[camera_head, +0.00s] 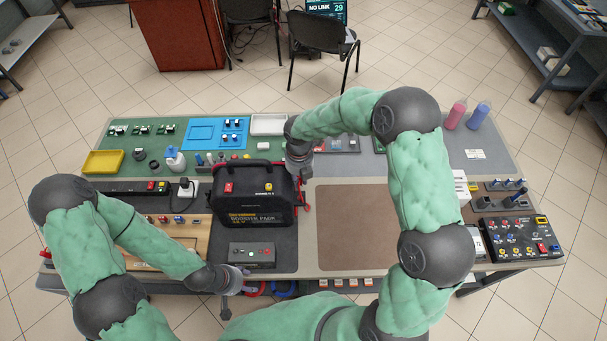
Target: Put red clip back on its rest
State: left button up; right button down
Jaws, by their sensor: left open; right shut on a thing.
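The black booster pack (262,216) stands left of the table's middle, with a carry handle on top and a red and a yellow-marked part on its face. My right gripper (304,181) points down at the pack's right side and is shut on the red clip (306,186), of which only small red bits show beside the fingers. More red (307,208) shows just below, close to the pack's side; I cannot tell whether it is part of the clip or its rest. My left gripper (226,312) is open and empty at the table's front edge, left of the middle.
A grey box with buttons (252,254) lies in front of the pack. A brown mat (356,228) to the right is bare. A black switch panel (518,236) is at far right; blue trays (203,133) and a yellow tray (103,161) are at the back left.

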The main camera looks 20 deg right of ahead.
aim_at(300, 196)
jog(key=shift+f+n, duration=0.5)
jog(key=shift+n, duration=0.4)
jog(key=shift+f, duration=0.1)
notch_tip(300, 196, down, 4)
jog(key=b, duration=0.3)
jog(key=shift+b, duration=0.4)
jog(key=shift+f+b, duration=0.3)
jog(key=shift+f, duration=0.3)
jog(key=shift+f, duration=0.8)
dwell(0.5)
jog(key=c, duration=1.1)
grip_release()
